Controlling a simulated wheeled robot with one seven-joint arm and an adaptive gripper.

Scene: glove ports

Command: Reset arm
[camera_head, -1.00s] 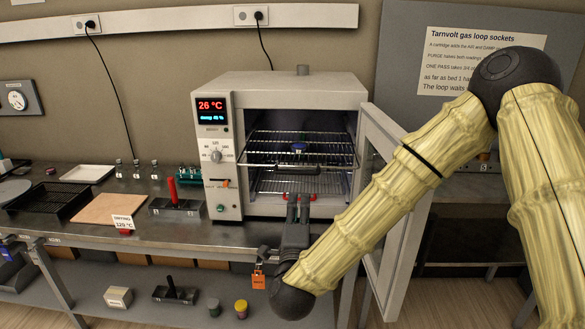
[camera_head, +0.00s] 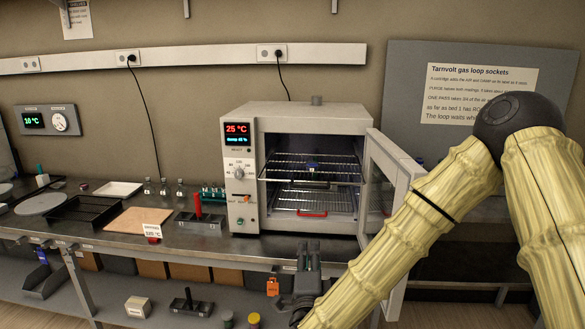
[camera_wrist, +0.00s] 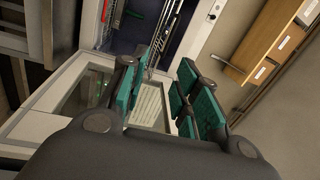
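My gripper (camera_head: 309,246) is in front of the bench edge, below and in front of the open oven (camera_head: 310,115). In the wrist view my gripper (camera_wrist: 158,72) shows its green-padded fingers apart with nothing between them. My arm reaches down from the right in the head view. The oven door (camera_head: 394,175) stands open to the right. A small blue-topped item (camera_head: 313,167) sits on the upper wire rack (camera_head: 285,170). A red handle or bar (camera_head: 312,213) lies low inside the oven. The oven display reads 25 °C.
The bench (camera_head: 110,245) left of the oven carries a black tray (camera_head: 72,222), a tan board (camera_head: 138,220) and a holder with a red handle (camera_head: 198,207). The open door stands close to my arm.

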